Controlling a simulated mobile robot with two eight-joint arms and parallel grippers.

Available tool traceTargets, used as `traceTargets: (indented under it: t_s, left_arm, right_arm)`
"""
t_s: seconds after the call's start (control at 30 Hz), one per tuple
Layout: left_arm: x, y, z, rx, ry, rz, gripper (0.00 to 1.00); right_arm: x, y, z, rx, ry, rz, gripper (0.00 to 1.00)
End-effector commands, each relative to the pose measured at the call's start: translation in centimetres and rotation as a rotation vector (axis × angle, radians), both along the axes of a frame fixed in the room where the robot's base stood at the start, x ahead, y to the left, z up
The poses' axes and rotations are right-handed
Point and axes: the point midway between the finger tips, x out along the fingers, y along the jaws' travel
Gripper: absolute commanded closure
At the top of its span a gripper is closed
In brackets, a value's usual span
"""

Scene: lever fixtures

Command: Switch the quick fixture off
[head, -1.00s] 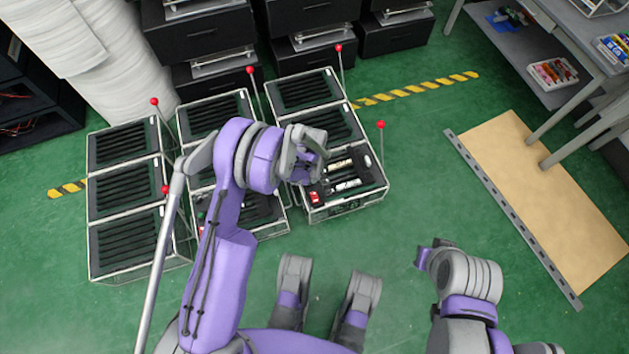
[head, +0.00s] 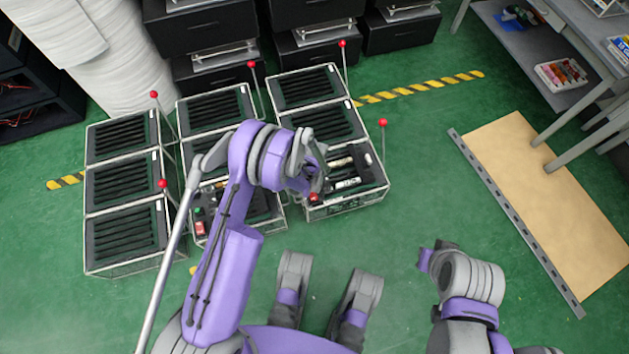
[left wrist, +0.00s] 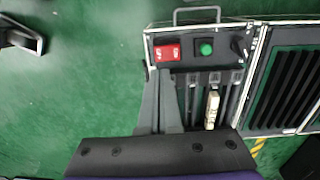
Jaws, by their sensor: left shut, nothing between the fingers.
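A fixture box (head: 368,198) with a red rocker switch (head: 314,197) stands at the front right of the box group in the head view. In the left wrist view a fixture panel (left wrist: 222,38) has a red switch (left wrist: 167,52), a green button (left wrist: 205,48) and a black knob (left wrist: 240,46). My left gripper (head: 318,186) is over the front-left part of that box. In the left wrist view its closed fingers (left wrist: 158,72) point at the red switch's lower edge; contact is unclear. My right gripper (head: 436,252) hangs over bare floor, away from the boxes.
A second open-panel fixture (head: 270,222) with its own red switch (head: 200,228) is partly behind my left arm. Several thin levers with red balls (head: 383,123) rise beside the boxes. A wooden board (head: 545,200) lies at right. Green floor between is clear.

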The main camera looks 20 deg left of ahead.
Motion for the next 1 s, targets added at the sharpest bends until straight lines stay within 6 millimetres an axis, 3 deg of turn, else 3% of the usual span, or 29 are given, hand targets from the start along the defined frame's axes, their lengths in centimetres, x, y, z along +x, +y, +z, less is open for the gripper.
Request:
traceTargets:
  t_s: [0.03, 0.2, 0.4, 1.0]
  left_arm:
    - [0.0, 0.0, -1.5, 0.000, 0.000, 0.000, 1.00]
    - [-0.1, -0.1, -4.6, 0.000, 0.000, 0.000, 1.00]
    - [-0.2, -0.1, -6.9, 0.000, 0.000, 0.000, 1.00]
    - [-0.3, -0.2, -7.8, 0.000, 0.000, 0.000, 1.00]
  right_arm:
    - [0.1, 0.0, -0.5, 0.000, 0.000, 0.000, 1.00]
    - [0.2, 0.0, -1.2, 0.000, 0.000, 0.000, 1.00]
    - [0.3, 0.0, -1.6, 0.000, -0.001, 0.000, 1.00]
    - [0.3, 0.0, -1.6, 0.000, -0.001, 0.000, 1.00]
